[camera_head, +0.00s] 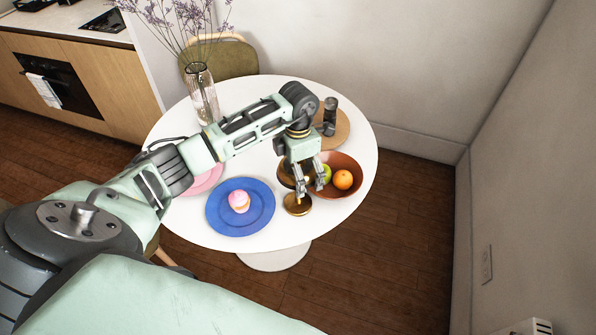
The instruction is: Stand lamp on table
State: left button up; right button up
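A small brass-coloured lamp (297,206) appears to stand upright on the white round table (260,237), its round base near the table's front edge. Its darker upper part is partly hidden behind my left gripper. My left gripper (310,186) points down over the lamp, its fingers apart. One finger is in front of the lamp and the other is to its right, near the fruit bowl. I cannot tell whether the fingers touch the lamp. My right gripper is not in view.
A brown bowl (350,165) with fruit is just right of the lamp. A blue plate (222,220) with a cupcake (239,200) and a pink plate (206,180) are left. A flower vase (202,95) and a wooden board (341,135) with dark shakers stand farther back.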

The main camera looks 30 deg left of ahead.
pick_arm(q)
notch_tip(320, 180, up, 11)
jog(key=b, duration=0.3)
jog(key=shift+b, duration=0.4)
jog(key=shift+r, duration=0.55)
